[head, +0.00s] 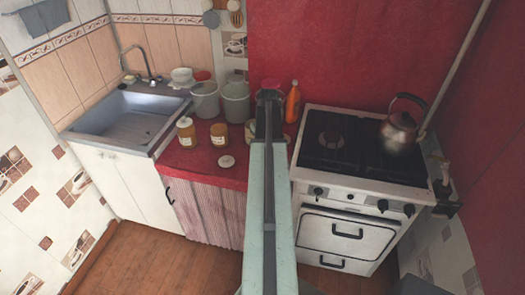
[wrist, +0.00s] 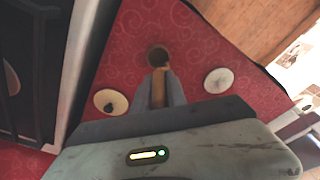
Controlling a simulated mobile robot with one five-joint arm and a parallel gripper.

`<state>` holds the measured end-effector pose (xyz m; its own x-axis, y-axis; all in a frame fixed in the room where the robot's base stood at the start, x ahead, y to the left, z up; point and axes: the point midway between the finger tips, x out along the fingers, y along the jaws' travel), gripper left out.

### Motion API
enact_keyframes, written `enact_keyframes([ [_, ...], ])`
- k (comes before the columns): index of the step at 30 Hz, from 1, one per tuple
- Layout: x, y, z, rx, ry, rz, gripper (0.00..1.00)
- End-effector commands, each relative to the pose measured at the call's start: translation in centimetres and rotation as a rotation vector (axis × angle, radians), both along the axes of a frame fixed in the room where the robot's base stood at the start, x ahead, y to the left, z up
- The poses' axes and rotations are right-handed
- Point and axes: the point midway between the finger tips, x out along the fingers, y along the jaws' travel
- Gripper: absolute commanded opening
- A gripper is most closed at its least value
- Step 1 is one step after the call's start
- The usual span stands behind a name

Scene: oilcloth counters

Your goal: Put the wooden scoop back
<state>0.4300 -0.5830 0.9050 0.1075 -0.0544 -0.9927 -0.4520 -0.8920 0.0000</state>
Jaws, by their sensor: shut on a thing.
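In the wrist view, my gripper (wrist: 159,82) is shut on the wooden scoop (wrist: 158,60), above the red counter. The scoop's light handle shows between the two grey fingers, and its darker round end points away from my wrist. An open pale container (wrist: 110,102) with something dark inside stands left of the fingers. A round white lid (wrist: 218,81) lies on the counter to the right, apart from the scoop. In the head view, my arm hides the gripper and scoop. The same kind of lid (head: 226,162) lies near the counter's front.
In the head view, two yellow-brown jars (head: 218,136) and grey-green pots (head: 236,100) stand left of my arm. An orange bottle (head: 293,102) stands to its right. The stove (head: 345,150) with a kettle (head: 399,132) adjoins the counter on the right; the sink (head: 125,120) is left.

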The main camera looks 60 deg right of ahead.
Motion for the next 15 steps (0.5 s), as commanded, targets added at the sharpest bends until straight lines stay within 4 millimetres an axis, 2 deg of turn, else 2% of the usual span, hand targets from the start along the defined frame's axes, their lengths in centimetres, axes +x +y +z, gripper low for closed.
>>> enact_keyframes([
  [1, -0.17, -0.08, -1.25, 0.0, 0.0, -0.003, 0.0],
  [8, -0.31, -0.17, -0.75, 0.0, 0.0, -0.005, 0.0],
  [12, -0.38, -0.21, -1.27, 0.0, 0.0, -0.006, 0.0],
  [13, -0.38, -0.21, -1.09, 0.0, 0.0, -0.006, 0.26],
  [15, -0.39, -0.23, -1.05, 0.0, 0.0, -0.007, 0.39],
])
